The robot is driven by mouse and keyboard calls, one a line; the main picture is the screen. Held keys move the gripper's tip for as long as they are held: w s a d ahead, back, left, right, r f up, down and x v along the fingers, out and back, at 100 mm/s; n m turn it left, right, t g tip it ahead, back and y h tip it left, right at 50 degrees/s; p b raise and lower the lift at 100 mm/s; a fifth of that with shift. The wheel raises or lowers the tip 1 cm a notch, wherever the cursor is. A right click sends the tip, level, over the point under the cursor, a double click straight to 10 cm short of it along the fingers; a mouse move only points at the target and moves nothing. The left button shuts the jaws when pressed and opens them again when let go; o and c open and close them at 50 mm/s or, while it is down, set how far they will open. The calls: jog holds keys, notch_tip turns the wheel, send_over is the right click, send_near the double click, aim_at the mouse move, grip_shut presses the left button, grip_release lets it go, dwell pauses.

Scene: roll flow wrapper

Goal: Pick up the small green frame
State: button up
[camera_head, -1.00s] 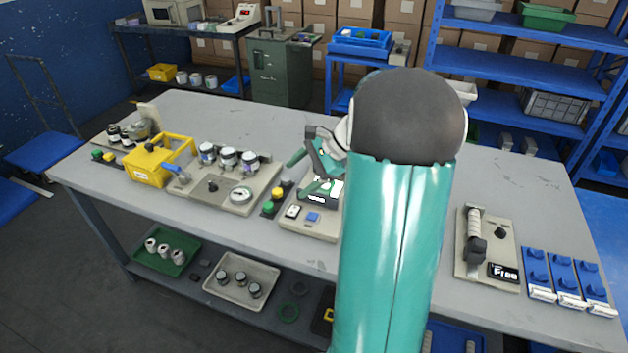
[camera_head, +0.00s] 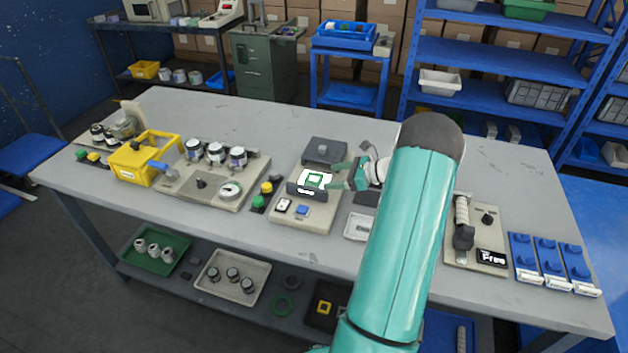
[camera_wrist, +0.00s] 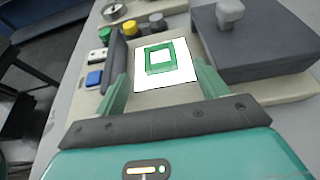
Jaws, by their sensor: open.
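The small green frame (camera_head: 314,180) is a square ring lying on a white square on the beige device (camera_head: 290,217) near the table's middle. In the wrist view the green frame (camera_wrist: 160,57) lies on the white square (camera_wrist: 180,80), ahead of my gripper and between the lines of its fingers. My gripper (camera_head: 340,175) is open and empty, just right of the frame in the head view. Its two green fingers also show in the wrist view (camera_wrist: 162,88). I cannot tell whether a fingertip touches the device.
A dark block with a knob (camera_head: 324,151) stands behind the frame. A dark upright bar (camera_wrist: 115,58) runs beside the white square. A white tray (camera_head: 358,227) lies to the right.

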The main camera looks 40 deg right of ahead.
aim_at(310, 178)
jog(key=x, duration=0.6)
jog(key=shift+w+a, duration=0.2)
jog(key=shift+w, duration=0.15)
jog(key=shift+c, duration=0.4)
jog(key=c, duration=1)
